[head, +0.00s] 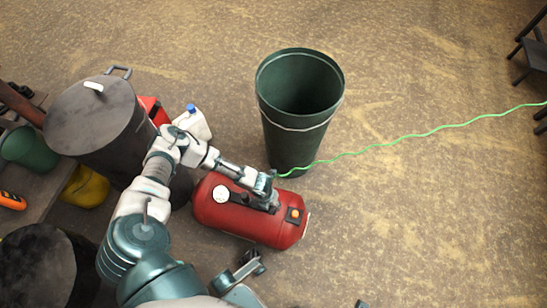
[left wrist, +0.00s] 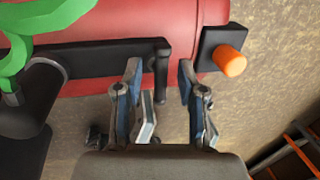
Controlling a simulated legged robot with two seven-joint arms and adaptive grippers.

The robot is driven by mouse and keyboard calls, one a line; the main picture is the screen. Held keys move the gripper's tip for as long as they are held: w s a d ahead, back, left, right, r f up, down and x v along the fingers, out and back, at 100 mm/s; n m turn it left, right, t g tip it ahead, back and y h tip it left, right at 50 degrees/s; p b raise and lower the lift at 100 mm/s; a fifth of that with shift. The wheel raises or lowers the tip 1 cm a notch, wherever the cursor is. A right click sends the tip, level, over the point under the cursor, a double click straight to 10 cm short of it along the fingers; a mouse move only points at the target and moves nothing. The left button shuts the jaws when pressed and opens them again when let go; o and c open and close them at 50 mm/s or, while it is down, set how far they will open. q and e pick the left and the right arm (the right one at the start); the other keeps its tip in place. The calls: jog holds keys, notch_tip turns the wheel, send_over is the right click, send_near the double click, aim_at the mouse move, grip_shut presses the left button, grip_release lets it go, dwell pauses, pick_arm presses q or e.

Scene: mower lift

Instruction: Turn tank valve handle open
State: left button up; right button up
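The red tank (head: 235,226) lies on its side on the floor in the head view, and its red side (left wrist: 130,22) fills the top of the left wrist view. A black bar with a downturned end, apparently the valve handle (left wrist: 162,72), runs along the tank. My left gripper (head: 267,188) is over the top of the tank and hides part of its fittings. In the left wrist view my left gripper (left wrist: 160,68) is open, with the bar's downturned end between its fingertips. Neither finger clearly touches it.
An orange knob (left wrist: 230,61) on a black plate sits just right of the fingers. A green hose (head: 425,135) runs from the tank rightward. A green bin (head: 296,148) stands behind the tank; a grey drum (head: 95,118) and white jug (head: 195,123) stand left.

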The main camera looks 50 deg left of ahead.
pick_arm(q)
grip_shut()
